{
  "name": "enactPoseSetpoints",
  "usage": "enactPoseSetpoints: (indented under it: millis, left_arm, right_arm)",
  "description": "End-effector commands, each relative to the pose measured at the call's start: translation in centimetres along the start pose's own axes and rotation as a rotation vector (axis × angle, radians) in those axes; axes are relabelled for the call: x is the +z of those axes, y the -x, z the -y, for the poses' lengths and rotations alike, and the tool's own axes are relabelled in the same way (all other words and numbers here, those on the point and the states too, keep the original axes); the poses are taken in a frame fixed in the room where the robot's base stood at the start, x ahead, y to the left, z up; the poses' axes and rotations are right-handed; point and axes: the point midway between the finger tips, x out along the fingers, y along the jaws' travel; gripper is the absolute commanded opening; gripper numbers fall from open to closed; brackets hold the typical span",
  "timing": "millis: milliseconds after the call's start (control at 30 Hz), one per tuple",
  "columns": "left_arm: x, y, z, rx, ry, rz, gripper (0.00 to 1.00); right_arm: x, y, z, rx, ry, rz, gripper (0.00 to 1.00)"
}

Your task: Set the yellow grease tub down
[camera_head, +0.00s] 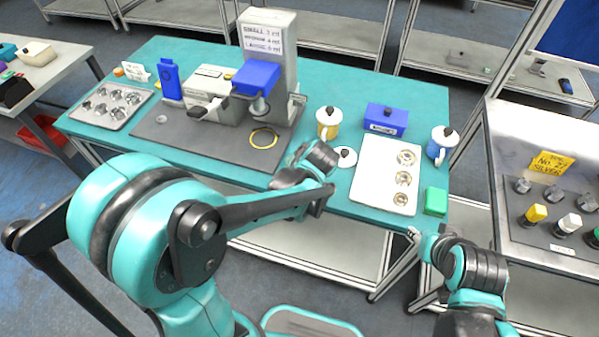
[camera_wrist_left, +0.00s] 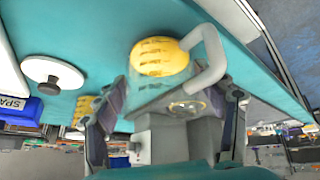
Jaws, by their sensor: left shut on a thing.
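My left gripper (camera_head: 303,153) is over the front of the teal table (camera_head: 215,160). In the left wrist view, a yellow tub (camera_wrist_left: 158,57) with dark stripes and a white loop handle is at the tips of my left gripper (camera_wrist_left: 168,95), which is shut on it. My gripper and arm mostly hide this tub in the head view. Whether its base touches the table cannot be told. My right gripper (camera_head: 417,236) is below the table's right front corner, its jaw opening unclear.
A white lid (camera_head: 344,157) with a dark knob lies right of my left gripper. Behind it stand a lidded yellow mug (camera_head: 328,122) and a blue box (camera_head: 386,120). A white tray (camera_head: 372,188), blue mug (camera_head: 440,145) and green block (camera_head: 436,201) are farther right. A grey machine (camera_head: 269,60) stands behind.

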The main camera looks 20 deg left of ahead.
Motion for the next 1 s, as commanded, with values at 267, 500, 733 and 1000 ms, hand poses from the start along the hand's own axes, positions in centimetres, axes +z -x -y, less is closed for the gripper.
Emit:
enactPoseSetpoints:
  millis: [267, 500, 733, 1000]
  left_arm:
    - [0.1, -0.2, 0.0, 0.0, 0.0, 0.0, 0.73]
    - [0.1, -0.1, 0.0, 0.0, 0.0, 0.0, 0.91]
    - [-0.1, 0.2, 0.0, 0.0, 0.0, 0.0, 0.91]
    - [-0.2, 5.3, -0.1, 0.001, -0.002, 0.001, 0.91]
  right_arm:
    - [0.1, -0.2, 0.0, 0.0, 0.0, 0.0, 0.4]
    - [0.1, -0.1, 0.0, 0.0, 0.0, 0.0, 0.4]
    - [-0.1, 0.2, 0.0, 0.0, 0.0, 0.0, 0.4]
    - [-1.3, 1.8, 0.0, 0.0, 0.0, 0.0, 0.4]
